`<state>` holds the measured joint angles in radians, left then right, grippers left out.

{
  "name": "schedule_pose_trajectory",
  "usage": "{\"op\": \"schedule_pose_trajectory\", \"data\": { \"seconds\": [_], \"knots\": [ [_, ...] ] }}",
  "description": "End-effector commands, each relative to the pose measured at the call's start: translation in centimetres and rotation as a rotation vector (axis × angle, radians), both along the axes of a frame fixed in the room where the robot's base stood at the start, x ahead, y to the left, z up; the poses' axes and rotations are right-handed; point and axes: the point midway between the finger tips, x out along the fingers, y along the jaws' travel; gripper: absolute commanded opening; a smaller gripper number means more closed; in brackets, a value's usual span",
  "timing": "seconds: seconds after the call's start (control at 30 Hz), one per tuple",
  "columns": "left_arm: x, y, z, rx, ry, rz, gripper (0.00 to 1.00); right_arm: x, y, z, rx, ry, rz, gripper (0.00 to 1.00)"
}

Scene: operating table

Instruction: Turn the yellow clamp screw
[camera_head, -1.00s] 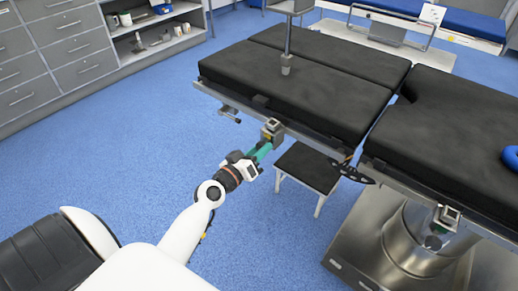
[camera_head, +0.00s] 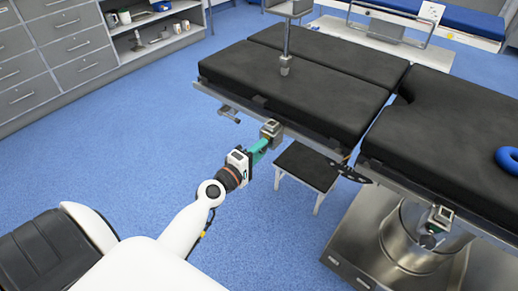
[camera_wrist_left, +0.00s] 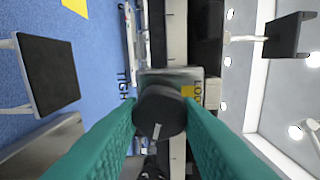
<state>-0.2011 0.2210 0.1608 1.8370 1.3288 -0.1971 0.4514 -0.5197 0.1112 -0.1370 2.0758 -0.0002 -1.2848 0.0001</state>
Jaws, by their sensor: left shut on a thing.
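The clamp (camera_head: 271,131) is a small grey metal block on the side rail of the operating table. In the left wrist view, its screw has a round dark knob (camera_wrist_left: 160,111), with the metal block and a yellow patch (camera_wrist_left: 198,93) behind it. My left gripper (camera_head: 262,144) reaches up to the clamp from the lower left. Its green fingers lie on both sides of the knob and are shut on it. In the head view the fingers hide most of the knob. My right gripper is not in view.
The black-padded operating table (camera_head: 300,80) fills the right side. A second clamp (camera_head: 440,217) sits on its nearer rail. A low stool (camera_head: 307,166) stands beside the left gripper. Grey cabinets (camera_head: 60,60) line the back left. The blue floor between is clear.

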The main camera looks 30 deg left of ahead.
Motion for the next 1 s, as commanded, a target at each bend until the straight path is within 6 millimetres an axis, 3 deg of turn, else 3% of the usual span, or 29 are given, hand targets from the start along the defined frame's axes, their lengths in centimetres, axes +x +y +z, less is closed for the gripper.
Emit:
{"op": "schedule_pose_trajectory", "data": {
  "seconds": [0.23,1.0],
  "knots": [
    [0.0,0.1,0.2,-0.237,0.018,0.003,0.08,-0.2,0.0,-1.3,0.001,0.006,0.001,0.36],
    [0.0,0.2,0.4,-0.967,0.075,0.002,0.08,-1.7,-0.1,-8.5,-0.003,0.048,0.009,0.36]
  ]
}}
